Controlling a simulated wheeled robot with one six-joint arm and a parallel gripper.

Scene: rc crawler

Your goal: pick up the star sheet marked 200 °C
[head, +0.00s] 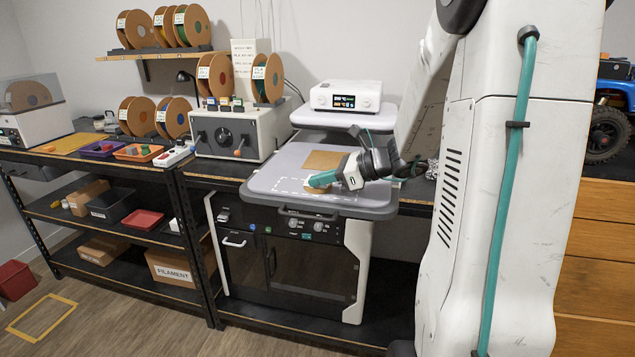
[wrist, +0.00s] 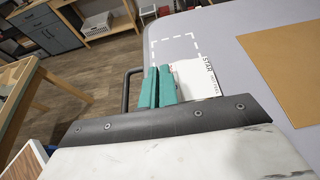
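A white sheet (wrist: 192,78) printed STAR lies at the near end of a dashed white outline on a grey plate, in the wrist view. Its smaller print is too small to read, so I cannot confirm 200 °C. My gripper (wrist: 158,86) has its teal fingers close together against the sheet's left side, hiding part of it. I cannot tell whether the sheet's edge is between them. In the head view my gripper (head: 320,180) is low over the front of the grey plate (head: 262,187), and a pale edge shows just under the fingers.
A tan square sheet (head: 323,160) lies behind my gripper on the plate; it also shows in the wrist view (wrist: 288,70). A white unit with a display (head: 346,96) stands behind. A dark handle (head: 307,213) sticks out below the plate's front edge.

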